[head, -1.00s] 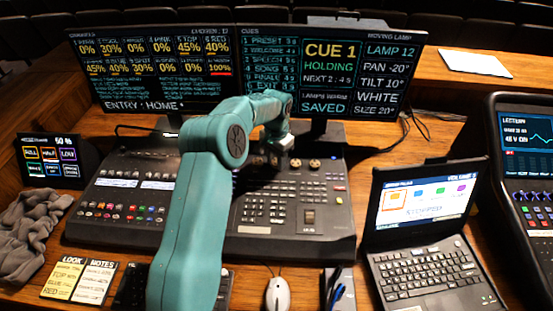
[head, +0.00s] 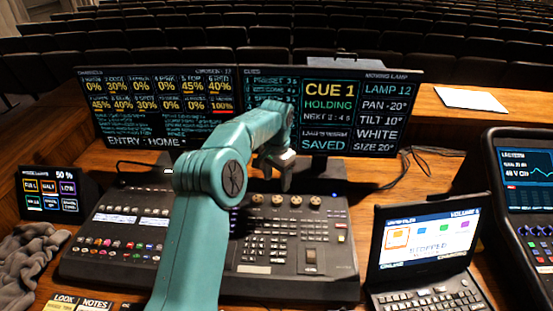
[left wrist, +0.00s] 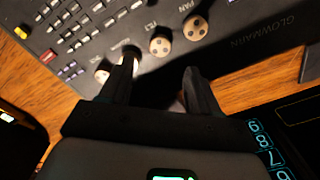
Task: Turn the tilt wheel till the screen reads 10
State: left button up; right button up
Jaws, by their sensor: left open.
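The moving-lamp panel on the right monitor (head: 383,107) reads TILT 10°, PAN -20° and LAMP 12. A row of several round wheels (head: 296,201) sits at the top of the desk's right half. In the left wrist view the tilt wheel (left wrist: 160,46) bears a TILT label beside it, with the pan wheel (left wrist: 195,28) to its right. My left gripper (left wrist: 160,66) is open and empty; its fingers lie apart, below the tilt wheel in that picture. In the head view my left gripper (head: 286,180) hangs just behind the wheels, clear of them. My right gripper is not in view.
The mixing desk (head: 345,265) fills the middle. A laptop (head: 430,240) stands at the right, with another console (head: 527,170) beyond it. A small touch panel (head: 50,194) and a grey cloth (head: 30,250) are at the left. Cables lie behind the desk's right side.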

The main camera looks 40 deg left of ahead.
pick_arm(q)
notch_tip(320, 180, up, 9)
jog(key=p, duration=0.1)
jog(key=shift+s+f, duration=0.1)
jog(key=shift+f, duration=0.05)
dwell(0.6)
